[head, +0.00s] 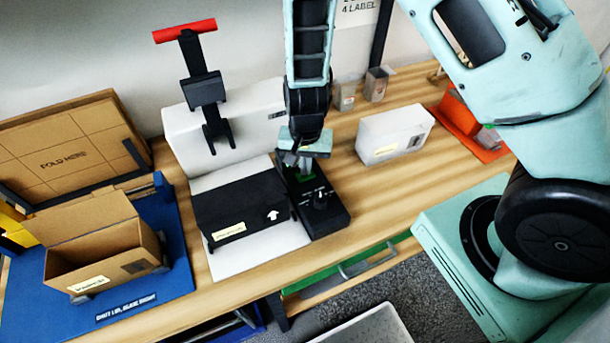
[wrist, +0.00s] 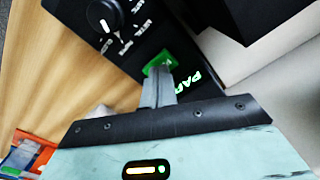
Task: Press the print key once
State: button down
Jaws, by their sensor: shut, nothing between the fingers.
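A black control box (head: 325,217) stands on the table, with a dial (head: 320,199) near its front end. In the wrist view the box shows a green key (wrist: 160,62), the dial (wrist: 103,16) with small white labels, and glowing green letters starting "PAR" (wrist: 190,86). My gripper (wrist: 158,80) is shut and empty, its fingertips right at the green key and covering part of it. I cannot tell whether they touch or press it. In the head view my gripper (head: 297,160) is over the back half of the box, hiding most of the key area.
Left of the box is a black-covered machine (head: 240,207) with a white arrow and a red-handled lever (head: 185,31) behind. An open cardboard box (head: 100,255) sits on a blue mat (head: 160,300). A white box (head: 395,134) stands right; bare wood lies in front of it.

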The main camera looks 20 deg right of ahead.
jog(key=shift+f, duration=0.4)
dwell(0.3)
notch_tip(320, 180, up, 7)
jog(key=p, duration=0.6)
jog(key=shift+r, duration=0.1)
dwell(0.8)
